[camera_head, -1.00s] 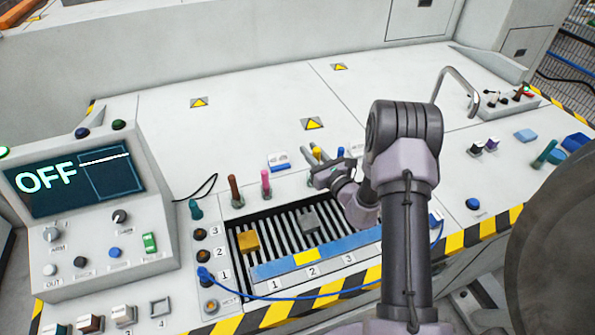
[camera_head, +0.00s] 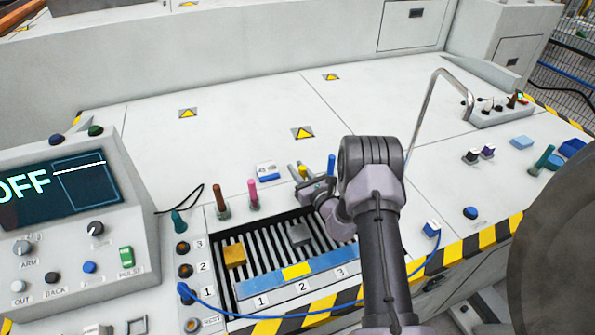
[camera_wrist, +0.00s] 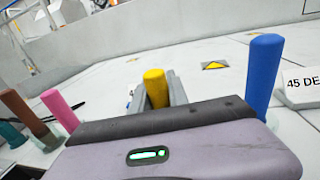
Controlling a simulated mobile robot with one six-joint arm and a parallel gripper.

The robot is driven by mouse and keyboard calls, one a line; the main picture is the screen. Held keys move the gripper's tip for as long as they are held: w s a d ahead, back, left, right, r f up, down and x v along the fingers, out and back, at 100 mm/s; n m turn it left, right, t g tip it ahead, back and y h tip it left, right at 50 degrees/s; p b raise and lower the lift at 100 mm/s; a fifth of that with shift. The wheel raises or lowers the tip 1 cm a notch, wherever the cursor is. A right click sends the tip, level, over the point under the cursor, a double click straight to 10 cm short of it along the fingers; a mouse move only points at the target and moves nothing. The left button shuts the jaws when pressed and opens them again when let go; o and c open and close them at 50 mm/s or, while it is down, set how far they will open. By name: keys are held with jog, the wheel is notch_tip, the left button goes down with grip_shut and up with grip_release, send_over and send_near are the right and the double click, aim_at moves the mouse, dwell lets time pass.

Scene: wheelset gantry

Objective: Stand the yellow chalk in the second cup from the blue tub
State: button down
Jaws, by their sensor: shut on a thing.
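The yellow chalk (camera_head: 303,172) stands upright in the row of chalks behind the slotted tray. It also shows in the wrist view (camera_wrist: 155,88), between my two grey fingers. My gripper (camera_head: 299,174) is shut on it. The chalk's lower end is hidden by my gripper, so I cannot tell whether it is in a cup. A blue chalk (camera_wrist: 262,75) stands to its right, in a pale cup. A pink chalk (camera_head: 252,195) and a brown chalk (camera_head: 221,200) stand in cups to the left.
The slotted tray (camera_head: 226,266) holds a yellow block (camera_head: 234,256) and a grey block (camera_head: 299,235). A control box with a screen reading OFF (camera_head: 66,190) stands at the left. A bent metal rail (camera_head: 428,105) rises at the right. The panel behind the chalks is mostly clear.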

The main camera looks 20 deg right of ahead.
jog(key=c, duration=1.7)
grip_release()
jog(key=shift+f, duration=0.2)
jog(key=o, duration=0.4)
